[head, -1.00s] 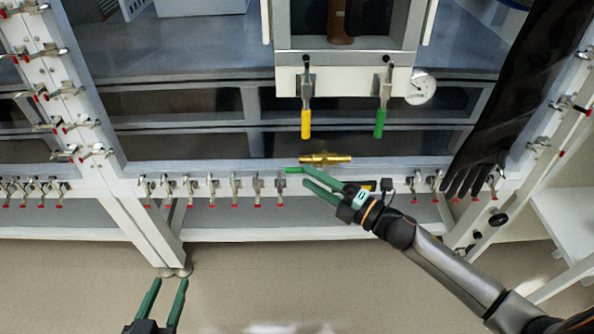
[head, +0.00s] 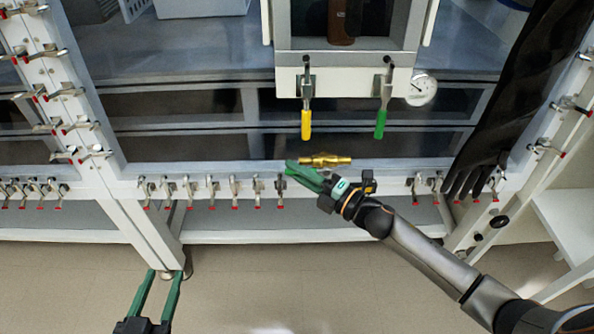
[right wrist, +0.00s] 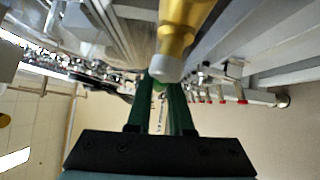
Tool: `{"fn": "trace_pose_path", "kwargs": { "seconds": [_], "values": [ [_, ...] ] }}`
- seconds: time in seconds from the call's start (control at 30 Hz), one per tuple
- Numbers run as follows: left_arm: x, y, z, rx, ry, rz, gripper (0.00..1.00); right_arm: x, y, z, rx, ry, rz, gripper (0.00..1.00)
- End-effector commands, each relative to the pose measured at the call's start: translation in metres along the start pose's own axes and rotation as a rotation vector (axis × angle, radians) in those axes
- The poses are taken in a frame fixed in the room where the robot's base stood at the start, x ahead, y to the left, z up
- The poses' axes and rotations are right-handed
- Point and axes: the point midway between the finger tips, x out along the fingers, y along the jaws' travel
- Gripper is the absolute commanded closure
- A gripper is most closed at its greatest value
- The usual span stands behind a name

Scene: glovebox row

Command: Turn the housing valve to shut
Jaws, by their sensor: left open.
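The housing valve (head: 325,160) is a brass body lying across at the front rail, below the yellow and green handles. In the right wrist view its brass end (right wrist: 183,32) with a pale tip looms at the top. A small green piece, apparently the valve's handle (right wrist: 159,86), shows between my right fingertips. My right gripper (head: 294,168) is at the valve's left end, its fingers close together and seemingly shut on that handle; they hide most of it. My left gripper (head: 166,273) is open and empty at the lower left, far from the valve.
A yellow handle (head: 306,124) and a green handle (head: 380,124) hang above the valve, with a round gauge (head: 421,88) beside them. Red-tipped clamps (head: 235,190) line the rail. A black glove (head: 500,110) hangs at right. The floor in front is clear.

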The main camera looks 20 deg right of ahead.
Motion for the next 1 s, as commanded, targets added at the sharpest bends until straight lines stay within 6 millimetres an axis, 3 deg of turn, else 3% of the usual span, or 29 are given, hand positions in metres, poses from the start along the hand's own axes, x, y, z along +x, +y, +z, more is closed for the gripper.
{"fn": "trace_pose_path", "kwargs": {
  "seconds": [0.17,1.0],
  "values": [
    [0.0001,0.0000,0.0002,0.000,-0.001,0.000,0.50,-0.0002,0.0000,-0.0001,0.000,0.000,0.000,1.00],
    [0.0003,0.0005,0.0009,-0.001,-0.002,0.001,0.50,-0.0003,-0.0002,-0.0002,0.000,0.001,0.000,1.00]
  ]
}}
